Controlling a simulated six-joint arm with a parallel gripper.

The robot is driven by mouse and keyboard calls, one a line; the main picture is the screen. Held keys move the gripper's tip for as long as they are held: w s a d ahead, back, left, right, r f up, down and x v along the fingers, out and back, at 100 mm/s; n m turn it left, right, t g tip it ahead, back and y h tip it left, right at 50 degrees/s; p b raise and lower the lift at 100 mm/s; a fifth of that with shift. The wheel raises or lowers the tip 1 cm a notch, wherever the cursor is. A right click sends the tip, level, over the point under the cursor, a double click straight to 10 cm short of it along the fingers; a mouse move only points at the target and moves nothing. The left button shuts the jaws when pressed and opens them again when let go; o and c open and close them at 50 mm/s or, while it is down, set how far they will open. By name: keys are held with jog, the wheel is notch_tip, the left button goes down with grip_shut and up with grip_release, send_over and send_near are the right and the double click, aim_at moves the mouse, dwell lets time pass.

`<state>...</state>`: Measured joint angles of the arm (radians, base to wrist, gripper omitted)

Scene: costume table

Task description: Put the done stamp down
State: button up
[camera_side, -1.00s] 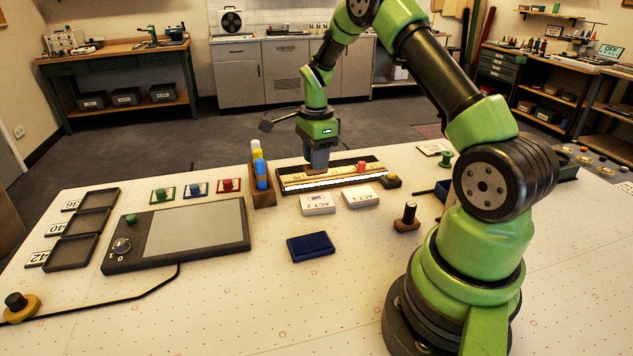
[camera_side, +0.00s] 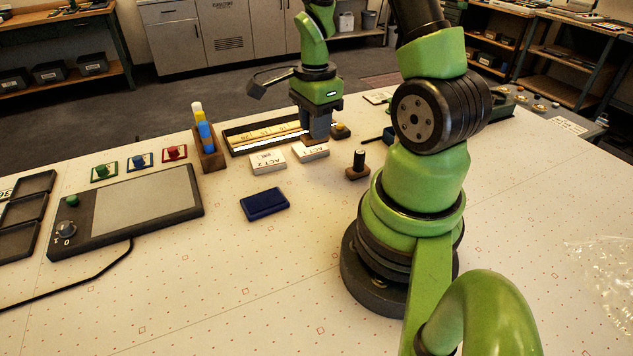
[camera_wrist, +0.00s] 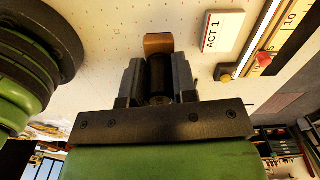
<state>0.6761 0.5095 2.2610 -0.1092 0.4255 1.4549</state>
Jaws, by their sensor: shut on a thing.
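My gripper (camera_side: 317,130) is shut on a stamp with a black cylindrical handle and a brown block, taken to be the done stamp (camera_wrist: 158,42); no label on it is readable. In the side view the brown block shows just under the jaws, by the far edge of the ACT 1 card (camera_side: 312,153). I cannot tell whether it touches anything. In the wrist view the ACT 1 card (camera_wrist: 221,32) lies to the right of the stamp. The ACT 2 card (camera_side: 268,162) carries a dark mark. A similar dark-handled stamp (camera_side: 359,163) stands upright on the table.
A dark blue pad (camera_side: 264,204) lies in front of the cards. The dark tray with a lit strip (camera_side: 240,149) is behind them. A holder with coloured sticks (camera_side: 208,145) stands left of the tray. The table front is largely clear.

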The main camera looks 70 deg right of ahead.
jog(key=shift+s+a+f, duration=0.1)
jog(key=shift+s+f, duration=0.15)
jog(key=shift+f, duration=0.1)
notch_tip(320, 180, down, 9)
jog(key=shift+f, duration=0.1)
dwell(0.3)
jog(key=o, duration=0.8)
jog(key=shift+f, duration=0.15)
